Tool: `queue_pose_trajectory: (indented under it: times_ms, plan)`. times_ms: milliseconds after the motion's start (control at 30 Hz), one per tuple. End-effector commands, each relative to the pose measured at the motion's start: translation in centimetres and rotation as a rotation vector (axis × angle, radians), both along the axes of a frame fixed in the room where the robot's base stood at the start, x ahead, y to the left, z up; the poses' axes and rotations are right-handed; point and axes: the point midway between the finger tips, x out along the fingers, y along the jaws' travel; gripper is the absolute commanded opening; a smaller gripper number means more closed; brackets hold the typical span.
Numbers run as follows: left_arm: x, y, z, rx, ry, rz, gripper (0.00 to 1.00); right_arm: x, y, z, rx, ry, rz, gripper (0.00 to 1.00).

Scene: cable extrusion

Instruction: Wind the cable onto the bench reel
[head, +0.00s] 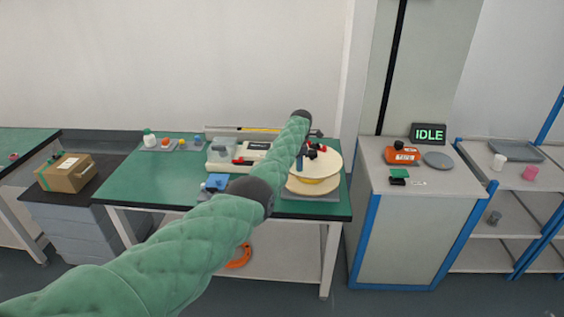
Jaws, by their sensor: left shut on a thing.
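The bench reel (328,167) has two pale wooden discs, one above the other, on a grey base (310,198) at the right end of the green bench. A yellow band, perhaps cable, shows between the discs (312,181). My left arm, in a green quilted sleeve, reaches over the bench and hides part of the reel. My left gripper (312,150) is small and partly hidden behind the forearm, over the upper disc. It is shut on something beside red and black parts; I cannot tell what. My right gripper is out of view.
The green bench top (130,185) holds a white device (250,152), a blue item (216,182) and small bottles. An orange coil (239,257) lies below. A cabinet (420,182) on the right carries an orange item (402,154) and an IDLE display (428,133).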

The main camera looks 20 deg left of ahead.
Motion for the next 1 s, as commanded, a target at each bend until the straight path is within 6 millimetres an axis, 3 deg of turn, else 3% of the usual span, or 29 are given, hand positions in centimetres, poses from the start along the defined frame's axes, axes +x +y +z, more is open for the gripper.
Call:
queue_pose_trajectory:
  times_ms: [100, 400, 1000]
  plan:
    - [-0.1, -1.6, 0.4, -0.002, -0.003, 0.088, 0.00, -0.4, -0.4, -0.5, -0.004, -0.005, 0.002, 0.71]
    - [-0.4, -3.4, 0.3, -0.001, -0.004, 0.269, 0.00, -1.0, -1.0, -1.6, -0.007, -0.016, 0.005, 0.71]
    - [-0.4, -4.1, 0.3, 0.000, -0.006, 0.355, 0.00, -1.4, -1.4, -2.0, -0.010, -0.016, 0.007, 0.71]
